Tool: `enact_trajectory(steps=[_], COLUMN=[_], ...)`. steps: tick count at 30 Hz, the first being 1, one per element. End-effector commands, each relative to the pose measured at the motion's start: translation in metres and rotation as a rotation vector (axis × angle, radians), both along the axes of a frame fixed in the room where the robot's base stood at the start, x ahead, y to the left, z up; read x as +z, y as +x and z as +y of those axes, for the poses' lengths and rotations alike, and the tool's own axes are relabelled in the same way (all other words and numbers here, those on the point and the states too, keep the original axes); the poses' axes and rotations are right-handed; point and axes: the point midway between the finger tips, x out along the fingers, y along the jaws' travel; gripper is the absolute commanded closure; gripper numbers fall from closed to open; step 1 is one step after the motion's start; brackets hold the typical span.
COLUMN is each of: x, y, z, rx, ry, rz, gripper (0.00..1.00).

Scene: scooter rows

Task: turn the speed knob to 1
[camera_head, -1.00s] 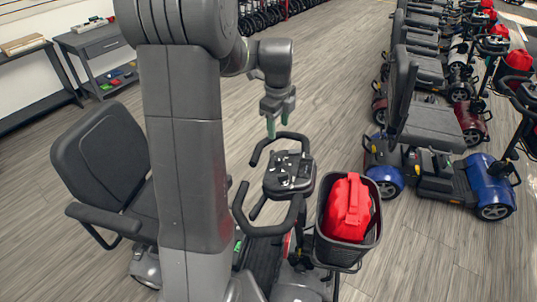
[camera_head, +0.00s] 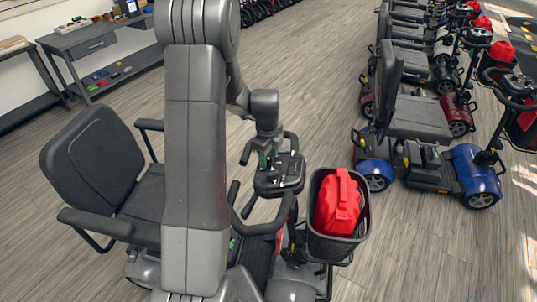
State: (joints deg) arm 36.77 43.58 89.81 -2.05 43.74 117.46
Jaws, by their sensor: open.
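The near scooter's control console (camera_head: 282,178) sits between its black handlebars (camera_head: 240,219), right of my arm column. My gripper (camera_head: 267,158) points down at the left part of the console, with its fingertips at or just above the panel. The speed knob cannot be made out; the gripper and arm hide part of the panel. I cannot tell whether the fingers touch anything.
A black basket (camera_head: 332,246) with a red bag (camera_head: 338,203) hangs right of the console. The scooter's seat (camera_head: 98,165) is at left. A row of scooters, nearest one blue (camera_head: 474,170), stands at right. A grey workbench (camera_head: 100,45) is back left. Open floor lies between.

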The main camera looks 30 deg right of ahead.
Motion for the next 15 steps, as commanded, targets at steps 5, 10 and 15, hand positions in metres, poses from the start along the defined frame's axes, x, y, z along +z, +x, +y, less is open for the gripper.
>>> enact_trajectory(steps=[5, 10, 15], x=[-0.0001, 0.0000, 0.0001], y=[-0.0001, 0.0000, 0.0000], z=[-0.0001, 0.0000, -0.0001], rx=[0.000, 0.000, 0.001], ry=[0.000, 0.000, 0.000], rz=[0.000, 0.000, 0.000], gripper=[0.49, 0.76, 0.94])
